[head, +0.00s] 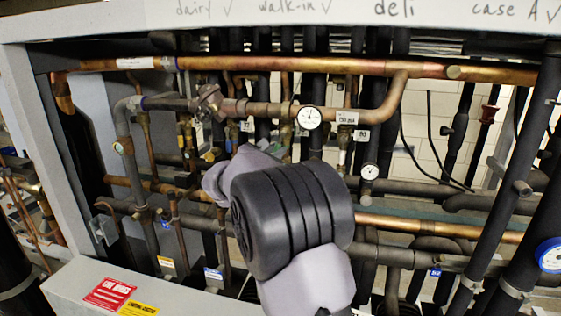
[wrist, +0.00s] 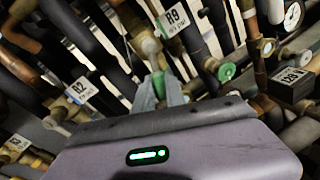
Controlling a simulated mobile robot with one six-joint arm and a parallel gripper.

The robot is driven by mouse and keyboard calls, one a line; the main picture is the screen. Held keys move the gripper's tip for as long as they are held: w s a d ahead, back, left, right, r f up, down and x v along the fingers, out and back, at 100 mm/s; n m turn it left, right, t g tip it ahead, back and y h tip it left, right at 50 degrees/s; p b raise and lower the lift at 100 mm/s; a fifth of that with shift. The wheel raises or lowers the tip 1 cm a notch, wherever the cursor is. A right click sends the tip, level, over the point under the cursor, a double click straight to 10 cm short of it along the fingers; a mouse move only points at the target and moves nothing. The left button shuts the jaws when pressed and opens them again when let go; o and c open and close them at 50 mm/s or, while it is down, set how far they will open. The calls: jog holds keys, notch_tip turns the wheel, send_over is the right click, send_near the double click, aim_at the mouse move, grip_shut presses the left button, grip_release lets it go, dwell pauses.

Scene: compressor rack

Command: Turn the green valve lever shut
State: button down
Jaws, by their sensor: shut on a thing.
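In the wrist view, the green valve lever (wrist: 159,85) stands between the two grey fingers of my gripper (wrist: 164,92), which is shut on it. Most of the lever is hidden by the fingers, so its angle is hard to tell. A brass-coloured valve body (wrist: 150,47) shows just beyond the fingertips. In the head view, my own arm covers the lever and the fingertips.
A round green cap or handle (wrist: 226,72) sits on a neighbouring fitting to the right. A tag reading B2 (wrist: 82,90) hangs to the left. Copper pipes (head: 300,65), black pipes and gauges (head: 309,117) crowd the rack, leaving little free room around my gripper.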

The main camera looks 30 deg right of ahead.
jog(key=shift+w+a+r+m+t+y+b, duration=0.2)
jog(key=shift+w+a+r+m+y+b, duration=0.3)
jog(key=shift+m+b, duration=0.9)
jog(key=shift+w+a+r+m+t+y+b, duration=0.3)
jog(key=shift+r+m+b, duration=0.5)
jog(key=shift+m, duration=0.95)
jog(key=shift+w+a+r+m+t+y+b, duration=0.1)
jog(key=shift+w+a+r+m+y+b, duration=0.3)
jog(key=shift+m+b, duration=1.05)
jog(key=shift+d+r, duration=0.1)
jog(key=c, duration=1.4)
grip_release()
